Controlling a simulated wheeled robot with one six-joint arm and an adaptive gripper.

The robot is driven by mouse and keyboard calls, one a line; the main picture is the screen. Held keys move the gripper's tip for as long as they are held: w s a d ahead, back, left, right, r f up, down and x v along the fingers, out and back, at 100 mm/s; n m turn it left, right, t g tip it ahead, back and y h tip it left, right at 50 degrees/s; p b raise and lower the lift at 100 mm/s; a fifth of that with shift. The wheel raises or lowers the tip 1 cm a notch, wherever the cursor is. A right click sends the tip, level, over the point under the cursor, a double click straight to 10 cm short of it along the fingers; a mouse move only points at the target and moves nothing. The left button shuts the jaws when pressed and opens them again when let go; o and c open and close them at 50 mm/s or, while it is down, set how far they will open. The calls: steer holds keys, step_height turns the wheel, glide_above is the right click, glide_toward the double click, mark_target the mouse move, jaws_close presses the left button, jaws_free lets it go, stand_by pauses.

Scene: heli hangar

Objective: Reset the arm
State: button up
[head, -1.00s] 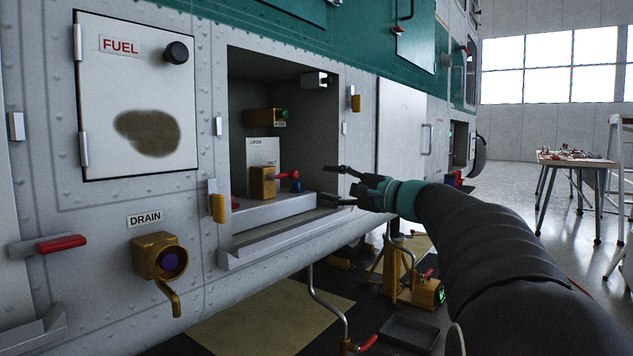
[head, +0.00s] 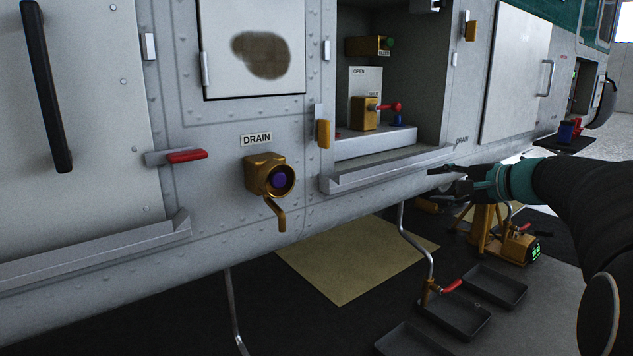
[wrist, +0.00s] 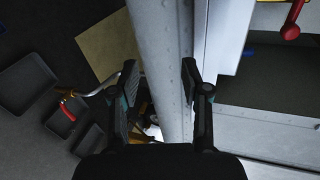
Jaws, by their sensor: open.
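My gripper (head: 450,180) is at the right in the head view, at the end of my dark arm, below and right of the open bay in the helicopter's side. It is open and empty. In the wrist view, its two dark fingers (wrist: 155,85) stand apart, with the hull's lower edge (wrist: 163,50) showing between and beyond them. The open bay (head: 385,150) holds a gold valve with a red handle (head: 385,107) and a blue part. The red handle also shows at the top right of the wrist view (wrist: 290,31).
A gold drain fitting (head: 268,177) and a red-handled latch (head: 186,156) stick out from the hull. A ledge (head: 390,169) juts below the bay. Under the hull are a pipe with a red handle (head: 450,286), dark trays (head: 492,287) and a gold jack (head: 490,235).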

steer(key=s+a+f+n+g+h+p, duration=0.25)
steer(key=s+f, duration=0.35)
steer(key=s, duration=0.3)
steer(key=s+a+f+n+g+h+p, duration=0.1)
steer(key=s+a+f+n+g+h, duration=0.2)
steer(key=s+f, duration=0.45)
steer(key=s+a+r+n+h+p, duration=0.1)
steer(key=s+a+n+p, duration=0.1)
steer(key=s, duration=0.6)
steer(key=s+a+r+n+h+p, duration=0.1)
steer(key=s+a+n, duration=0.3)
steer(key=s, duration=0.4)
steer(key=shift+a+n+g+p, duration=0.15)
steer(key=shift+n+g+p, duration=0.25)
steer(key=shift+p, duration=0.45)
steer(key=shift+c, duration=0.5)
steer(key=shift+a, duration=0.1)
